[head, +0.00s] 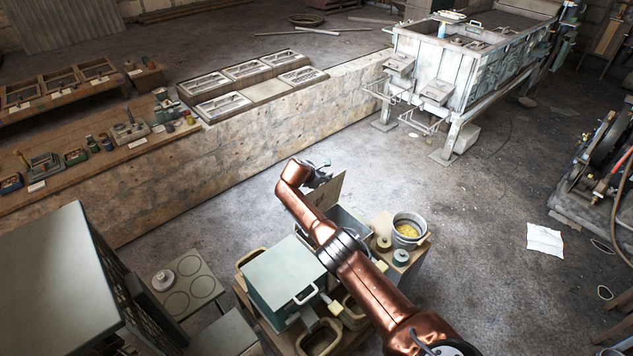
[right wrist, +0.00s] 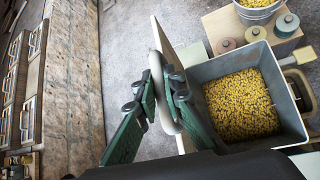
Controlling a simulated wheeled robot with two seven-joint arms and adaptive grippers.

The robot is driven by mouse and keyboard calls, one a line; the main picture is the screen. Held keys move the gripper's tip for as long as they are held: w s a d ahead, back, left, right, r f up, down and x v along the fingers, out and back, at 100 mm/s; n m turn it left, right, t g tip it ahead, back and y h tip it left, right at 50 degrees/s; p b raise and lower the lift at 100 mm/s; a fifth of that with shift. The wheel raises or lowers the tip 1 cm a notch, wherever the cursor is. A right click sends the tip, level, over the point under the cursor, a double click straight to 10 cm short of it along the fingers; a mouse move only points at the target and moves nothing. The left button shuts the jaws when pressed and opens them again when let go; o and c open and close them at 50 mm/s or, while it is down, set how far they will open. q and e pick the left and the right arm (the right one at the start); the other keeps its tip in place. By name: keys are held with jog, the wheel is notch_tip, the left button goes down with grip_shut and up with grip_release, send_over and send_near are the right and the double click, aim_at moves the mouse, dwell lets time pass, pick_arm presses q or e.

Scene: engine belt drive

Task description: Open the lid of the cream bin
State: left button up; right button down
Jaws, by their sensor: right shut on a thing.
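The cream bin shows in the right wrist view with its grey inner wall (right wrist: 271,51) and yellow pellets (right wrist: 240,104) inside. Its lid (right wrist: 172,48) stands up steeply on the bin's left side there, and the mouth is uncovered. In the head view the raised lid (head: 329,191) is a tan panel behind my right arm, which hides much of the bin. My right gripper (right wrist: 165,93) is shut on the lid's grey loop handle (right wrist: 157,75). It also shows in the head view (head: 321,177), beside the lid. My left gripper is out of view.
A bin with a pale green lid (head: 286,270) stands beside the cream bin. A bucket of yellow pieces (head: 408,231) and round discs (head: 400,256) stand on the right. A low stone wall (head: 250,150) runs behind. Open floor lies to the right.

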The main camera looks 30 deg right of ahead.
jog(key=shift+w+r, duration=0.15)
jog(key=shift+w, duration=0.3)
jog(key=c, duration=2)
grip_release()
jog(key=shift+a, duration=0.15)
jog(key=v, duration=1.1)
jog(key=shift+s+a+r, duration=0.1)
jog(key=shift+a+r, duration=0.15)
jog(key=shift+a, duration=0.05)
